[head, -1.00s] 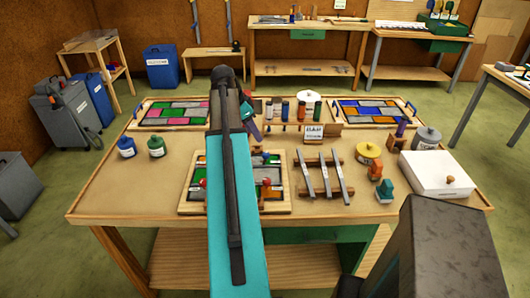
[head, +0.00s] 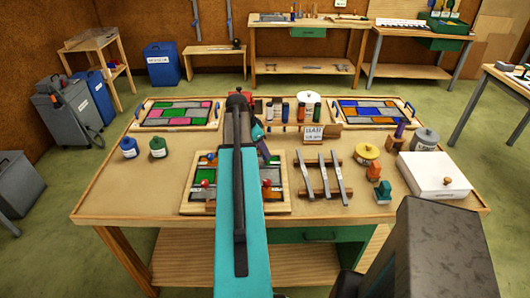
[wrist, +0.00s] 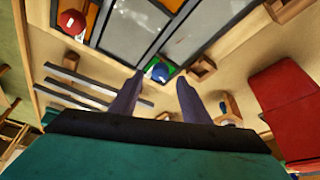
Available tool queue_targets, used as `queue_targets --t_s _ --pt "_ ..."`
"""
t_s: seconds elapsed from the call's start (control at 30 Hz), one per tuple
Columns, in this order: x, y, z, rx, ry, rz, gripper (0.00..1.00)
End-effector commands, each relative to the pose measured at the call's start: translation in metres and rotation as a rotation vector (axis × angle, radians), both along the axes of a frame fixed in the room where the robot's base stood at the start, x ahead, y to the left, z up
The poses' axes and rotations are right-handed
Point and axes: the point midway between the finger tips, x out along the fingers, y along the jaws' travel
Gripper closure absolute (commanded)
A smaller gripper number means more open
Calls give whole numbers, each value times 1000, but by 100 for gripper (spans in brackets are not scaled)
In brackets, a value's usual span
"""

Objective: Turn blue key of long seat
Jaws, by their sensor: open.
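The blue key (wrist: 159,71), a round knob, shows in the wrist view on a small green patch at the edge of the leaded panel (wrist: 126,30). My gripper (wrist: 160,78) is open, with its two fingers apart. The blue key appears in the gap between the fingertips, and no contact shows. A red key (wrist: 72,21) sits farther left on the panel. In the head view the wooden-framed panel (head: 284,207) lies at the front of the table, partly hidden by my arm. The blue key cannot be made out there.
Wooden blocks (wrist: 201,68) stand close to the blue key. Metal bars on a wooden rack (head: 323,180) lie right of the panel. The table's left front (head: 125,190) is clear.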

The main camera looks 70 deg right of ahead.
Motion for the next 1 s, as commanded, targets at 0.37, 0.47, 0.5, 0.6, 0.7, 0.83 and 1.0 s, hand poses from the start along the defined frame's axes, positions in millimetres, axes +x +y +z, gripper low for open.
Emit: queue_targets --t_s 0.37,0.47,0.5,0.6,0.7,0.83,1.0 --pt "-8 -9 -25 0 0 -1 57" --pt "-9 -9 -28 0 0 -2 57" --pt "-9 -9 -29 0 0 -2 57" --pt "-9 -9 -29 0 0 -2 57" --pt "-9 -9 -29 0 0 -2 57" --pt "-9 -9 -29 0 0 -2 69" --pt "-9 -9 -29 0 0 -2 98"
